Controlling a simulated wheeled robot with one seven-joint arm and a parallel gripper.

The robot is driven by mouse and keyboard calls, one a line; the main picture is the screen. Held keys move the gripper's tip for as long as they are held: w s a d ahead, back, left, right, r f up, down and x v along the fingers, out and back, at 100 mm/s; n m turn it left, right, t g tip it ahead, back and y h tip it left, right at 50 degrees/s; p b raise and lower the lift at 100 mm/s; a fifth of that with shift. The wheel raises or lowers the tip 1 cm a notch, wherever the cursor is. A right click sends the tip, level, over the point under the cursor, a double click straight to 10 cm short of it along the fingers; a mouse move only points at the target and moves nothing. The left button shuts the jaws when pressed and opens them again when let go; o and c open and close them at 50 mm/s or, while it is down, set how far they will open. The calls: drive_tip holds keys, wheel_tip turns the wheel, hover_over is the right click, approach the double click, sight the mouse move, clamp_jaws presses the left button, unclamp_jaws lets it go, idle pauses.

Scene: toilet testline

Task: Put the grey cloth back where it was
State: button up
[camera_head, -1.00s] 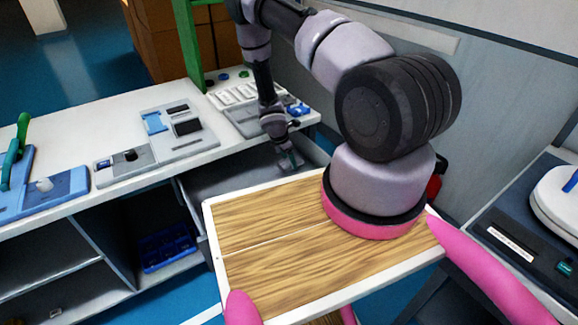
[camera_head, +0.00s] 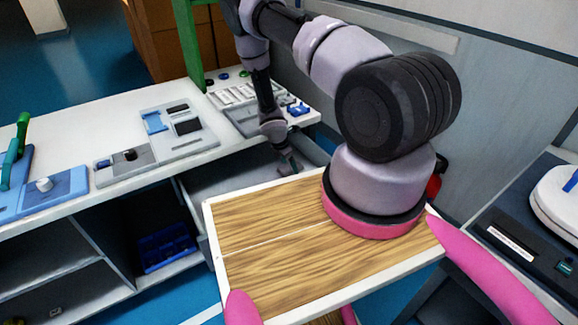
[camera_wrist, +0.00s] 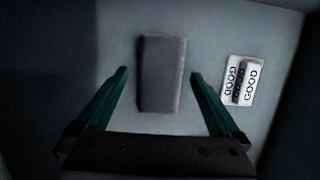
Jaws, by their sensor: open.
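The grey cloth (camera_wrist: 162,75) is a small dark grey rectangle. In the wrist view it lies on the light grey floor of the open drawer (camera_head: 215,185), which is under the white worktop. My gripper (camera_wrist: 159,73) is open, with one green finger on each side of the cloth and a gap showing at both sides. I cannot tell how far above the drawer floor the fingertips are. In the head view my gripper (camera_head: 290,165) reaches into the drawer, and the cloth is hidden there.
A white block marked GOOD (camera_wrist: 240,82) lies in the drawer, right of the cloth. Drawer walls stand close around. The worktop (camera_head: 80,135) above holds several devices and a blue tray (camera_head: 55,192). A blue bin (camera_head: 167,250) sits on the lower shelf.

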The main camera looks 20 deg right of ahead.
drive_tip(key=a, duration=0.4)
drive_tip(key=s+a, duration=0.1)
drive_tip(key=a, duration=0.3)
drive_tip(key=s+a+r, duration=0.1)
drive_tip(key=a, duration=0.3)
drive_tip(key=shift+s, duration=0.2)
